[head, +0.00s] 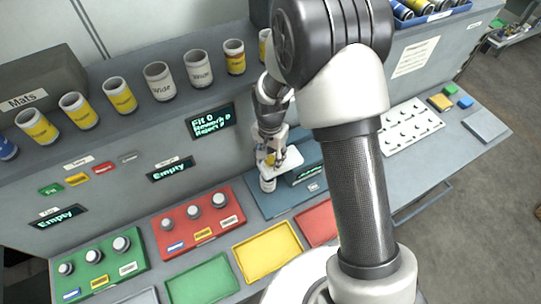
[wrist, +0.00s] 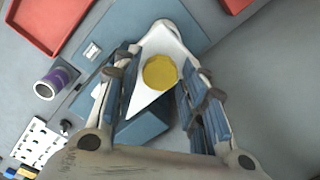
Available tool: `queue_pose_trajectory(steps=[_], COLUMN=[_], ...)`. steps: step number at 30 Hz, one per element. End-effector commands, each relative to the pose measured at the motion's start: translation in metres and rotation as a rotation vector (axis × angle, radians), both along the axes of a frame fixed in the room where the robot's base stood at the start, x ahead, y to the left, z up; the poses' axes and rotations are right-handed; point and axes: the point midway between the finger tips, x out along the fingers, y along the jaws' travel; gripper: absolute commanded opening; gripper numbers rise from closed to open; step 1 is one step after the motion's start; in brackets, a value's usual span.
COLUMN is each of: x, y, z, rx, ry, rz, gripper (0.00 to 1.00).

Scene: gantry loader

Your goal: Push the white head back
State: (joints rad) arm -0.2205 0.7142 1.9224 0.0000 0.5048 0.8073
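The white head (head: 291,160) sits over a blue base at the middle of the bench, beneath my gripper (head: 271,146). In the wrist view the white head (wrist: 143,86) is a pale, pointed plate with a round yellow disc (wrist: 160,72) on it. My gripper's blue-padded fingers (wrist: 157,88) stand apart, one on each side of the white head. I cannot tell whether either finger touches it. Part of the head is hidden behind the fingers, and my arm covers the area to its right in the head view.
A blue base plate (head: 262,203) lies under the head. Red (head: 318,222), yellow (head: 267,252) and green (head: 203,281) trays lie in front. A red button panel (head: 201,220) is to the left. Several cans line the shelf behind. A white pegged board (head: 411,128) is at right.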

Motion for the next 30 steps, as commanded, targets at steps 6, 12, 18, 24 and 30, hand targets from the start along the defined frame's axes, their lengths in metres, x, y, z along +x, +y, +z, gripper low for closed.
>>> queue_pose_trajectory(steps=[6,12,18,24,30], x=[0.0,0.0,0.0,0.001,0.016], y=[0.0,0.0,0.0,-0.002,-0.037], z=[0.0,0.0,0.0,0.0,-0.001], rx=[0.0,0.0,0.0,0.0,0.0], ry=[0.0,0.0,0.0,0.0,-0.002], rz=[0.0,0.0,0.0,-0.001,-0.007], gripper=[0.22,0.08,0.0,0.0,0.0])
